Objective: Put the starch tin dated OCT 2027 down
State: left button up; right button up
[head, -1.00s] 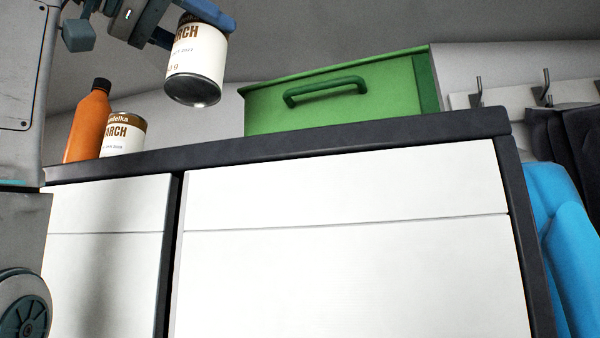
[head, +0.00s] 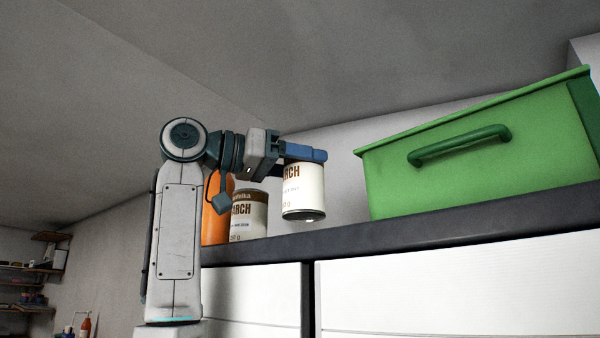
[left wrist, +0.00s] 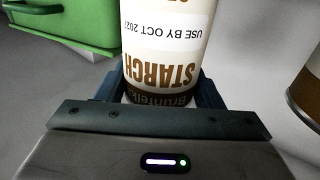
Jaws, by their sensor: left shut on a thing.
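My left gripper (head: 303,153) is shut on a white and brown starch tin (head: 303,195), holding it upright near its top. In the left wrist view the same tin (left wrist: 168,50) shows the print "USE BY OCT 2027", upside down. The tin's bottom appears slightly above the dark countertop (head: 420,232); I cannot tell exactly how high. A second starch tin (head: 249,217) stands on the counter to its left, its date not readable. My right gripper is not in view.
An orange bottle (head: 214,214) stands left of the second tin, partly behind my arm. A green toolchest (head: 480,150) with a handle stands on the counter to the right. A short gap lies between the held tin and the chest.

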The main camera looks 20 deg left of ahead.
aim_at(298, 219)
pick_arm(q)
jog(key=shift+a+r, duration=0.1)
jog(key=shift+a, duration=0.3)
jog(key=shift+w+a+r+p, duration=0.1)
jog(key=shift+w+a+p, duration=0.2)
jog(key=shift+p, duration=0.25)
jog(key=f, duration=0.1)
jog(key=f+p, duration=0.1)
jog(key=f, duration=0.1)
jog(key=shift+w+d, duration=0.2)
jog(key=shift+d, duration=0.15)
jog(key=shift+w+f, duration=0.2)
jog(key=shift+f, duration=0.3)
jog(key=shift+s+a, duration=0.15)
jog(key=shift+s, duration=0.1)
jog(key=shift+s+f, duration=0.15)
jog(key=o, duration=1)
jog(key=shift+o, duration=1)
jog(key=shift+w, duration=0.2)
